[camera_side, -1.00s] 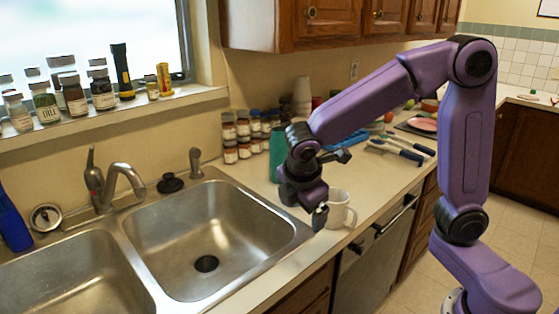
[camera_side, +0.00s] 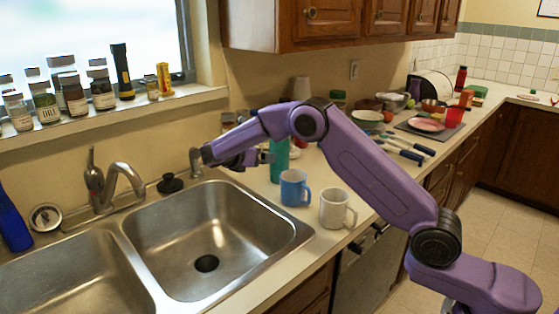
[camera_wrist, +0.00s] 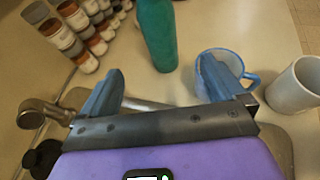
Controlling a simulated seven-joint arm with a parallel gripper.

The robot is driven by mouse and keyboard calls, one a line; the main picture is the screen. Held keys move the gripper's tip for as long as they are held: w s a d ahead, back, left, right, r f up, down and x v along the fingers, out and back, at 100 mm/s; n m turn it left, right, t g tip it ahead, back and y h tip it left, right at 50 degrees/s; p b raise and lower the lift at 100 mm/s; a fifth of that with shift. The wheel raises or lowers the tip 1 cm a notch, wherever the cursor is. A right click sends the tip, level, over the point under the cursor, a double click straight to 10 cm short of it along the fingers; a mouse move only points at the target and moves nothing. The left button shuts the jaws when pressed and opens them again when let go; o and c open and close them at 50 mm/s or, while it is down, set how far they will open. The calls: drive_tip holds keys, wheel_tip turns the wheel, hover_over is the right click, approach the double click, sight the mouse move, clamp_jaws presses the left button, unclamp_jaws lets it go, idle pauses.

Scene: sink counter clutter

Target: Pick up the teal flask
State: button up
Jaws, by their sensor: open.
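The teal flask (camera_side: 280,171) stands upright on the counter behind the sink's right corner, left of and behind a blue mug. In the wrist view the flask (camera_wrist: 157,36) is ahead of the fingertips, in line with the gap between them; its top is cut off by the frame edge. My gripper (camera_side: 262,156) points right, towards the flask, and partly overlaps it in the side view. In the wrist view my gripper (camera_wrist: 160,80) is open, with nothing between its two blue-grey fingers.
The blue mug (camera_side: 294,188) is close by the flask; it shows partly behind the right finger in the wrist view (camera_wrist: 222,68). A white mug (camera_side: 335,208) stands right of it. Stacked spice jars (camera_wrist: 92,25) are left of the flask. A sink sprayer (camera_side: 196,162) and faucet (camera_side: 120,180) stand near.

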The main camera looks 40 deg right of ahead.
sight(280, 155)
drive_tip(key=shift+f+x, duration=0.15)
drive_tip(key=shift+x, duration=4.3)
drive_tip(key=shift+f+x, duration=0.15)
drive_tip(key=shift+x, duration=4.25)
drive_tip(key=shift+a, duration=0.1)
drive_tip(key=c, duration=1.2)
